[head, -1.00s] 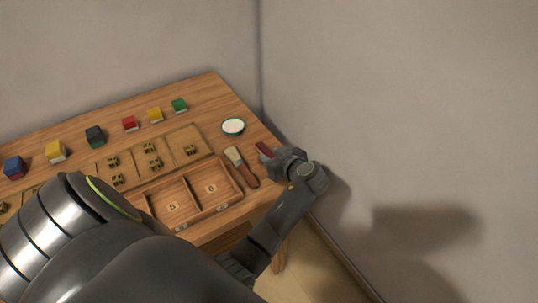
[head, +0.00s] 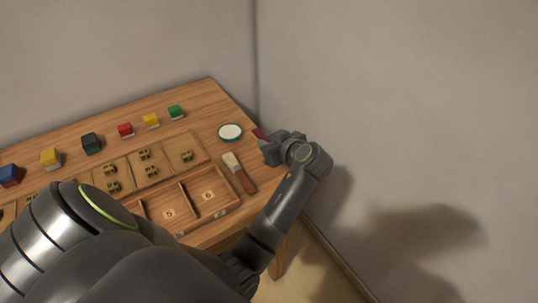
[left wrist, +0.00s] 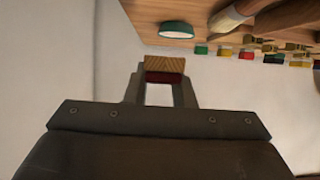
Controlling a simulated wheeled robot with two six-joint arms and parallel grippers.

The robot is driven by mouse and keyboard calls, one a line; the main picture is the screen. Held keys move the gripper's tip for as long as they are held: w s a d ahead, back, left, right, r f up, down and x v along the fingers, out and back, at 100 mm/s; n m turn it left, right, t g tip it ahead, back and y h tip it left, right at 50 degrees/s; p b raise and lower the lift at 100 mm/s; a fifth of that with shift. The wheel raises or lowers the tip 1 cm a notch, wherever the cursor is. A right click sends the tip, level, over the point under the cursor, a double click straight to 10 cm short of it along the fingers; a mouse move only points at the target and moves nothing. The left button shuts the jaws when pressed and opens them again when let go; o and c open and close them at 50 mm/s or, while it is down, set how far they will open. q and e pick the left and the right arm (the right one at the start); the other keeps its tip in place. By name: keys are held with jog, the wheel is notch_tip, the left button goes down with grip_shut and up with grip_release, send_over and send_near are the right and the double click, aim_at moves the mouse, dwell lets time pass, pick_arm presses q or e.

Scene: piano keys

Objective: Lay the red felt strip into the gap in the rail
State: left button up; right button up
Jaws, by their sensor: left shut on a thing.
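My left gripper (head: 264,144) is at the table's right edge, shut on a small dark red piece (head: 259,134), which looks like the red felt strip. In the left wrist view the gripper (left wrist: 163,92) has the red piece (left wrist: 164,78) between its fingers, with a wood-coloured part (left wrist: 164,65) lying against it. The piece appears held above the table, beyond the brush. I cannot pick out the rail or its gap in either view; much of the table's left and front is hidden by my arm. My right gripper is not in view.
The wooden table (head: 205,97) bears a white-topped round dish (head: 230,132), a brush (head: 240,174), and a compartment tray (head: 222,211) marked 5 and 6. Tan mats (head: 184,142) hold small brass-coloured pieces. Several coloured blocks line the back, including a green one (head: 175,111). Walls stand behind and right.

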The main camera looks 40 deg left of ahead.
pick_arm(q)
notch_tip(320, 180, up, 2)
jog(key=shift+r, duration=0.1)
jog(key=shift+w+d+r, duration=0.15)
jog(key=shift+d+r, duration=0.1)
jog(key=shift+r, duration=0.15)
jog(key=s+d+r+m+t+h, duration=0.2)
jog(key=d+r+m+t+h, duration=0.5)
jog(key=d+r+m+h, duration=0.4)
notch_tip(320, 180, up, 5)
jog(key=d+m, duration=0.2)
jog(key=shift+s+d+f+t+h, duration=0.2)
jog(key=shift+d+t+h, duration=0.1)
jog(key=shift+t+h, duration=0.1)
jog(key=shift+m, duration=0.3)
